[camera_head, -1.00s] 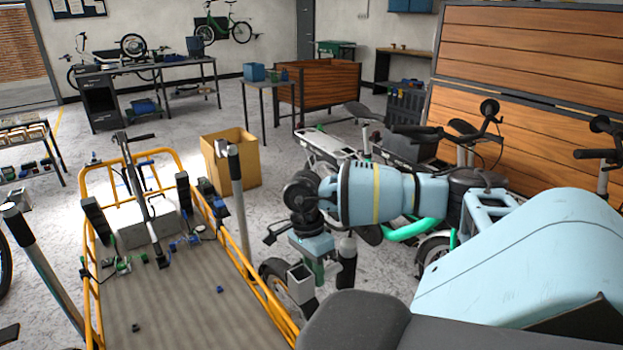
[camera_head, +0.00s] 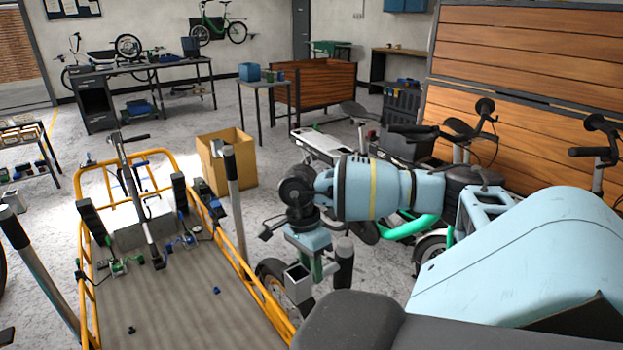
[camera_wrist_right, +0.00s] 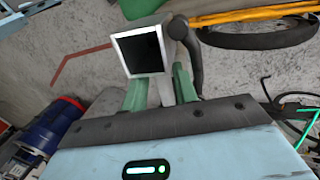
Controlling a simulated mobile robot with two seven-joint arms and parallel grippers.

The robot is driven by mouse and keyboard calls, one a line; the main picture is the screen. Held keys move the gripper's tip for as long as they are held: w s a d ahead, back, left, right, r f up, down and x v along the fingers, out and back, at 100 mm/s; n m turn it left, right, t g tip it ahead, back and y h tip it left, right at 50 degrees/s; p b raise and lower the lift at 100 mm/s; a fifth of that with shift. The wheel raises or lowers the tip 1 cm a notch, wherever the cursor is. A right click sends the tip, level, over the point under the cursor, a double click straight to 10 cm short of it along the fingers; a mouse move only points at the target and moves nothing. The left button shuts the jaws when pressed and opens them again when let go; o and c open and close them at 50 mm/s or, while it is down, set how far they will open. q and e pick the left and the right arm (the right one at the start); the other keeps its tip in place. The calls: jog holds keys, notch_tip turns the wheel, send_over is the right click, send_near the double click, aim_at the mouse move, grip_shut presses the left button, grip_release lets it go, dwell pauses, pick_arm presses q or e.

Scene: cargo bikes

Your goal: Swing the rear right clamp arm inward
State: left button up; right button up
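My right gripper (camera_head: 316,268) is beside the right side of the orange-railed cargo bike (camera_head: 250,268), near a wheel. In the right wrist view its green fingers (camera_wrist_right: 160,92) stand close together on a narrow grey bar, which appears to be the clamp arm (camera_wrist_right: 163,88). A square hollow tube end (camera_wrist_right: 140,52) hides the fingertips. It also shows in the head view (camera_head: 297,282). A dark rounded grip (camera_wrist_right: 185,42) is just right of it, seen as a short black post (camera_head: 344,264) in the head view. My left gripper is not in view.
Two grey posts with black tops stand at the left edge (camera_head: 38,262) and beside the orange rail (camera_head: 235,195). Green and blue fittings lie on the bike's bed.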

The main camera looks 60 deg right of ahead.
notch_tip(320, 180, up, 6)
jog(key=w, duration=0.1)
jog(key=shift+d+r, duration=0.25)
dwell(0.6)
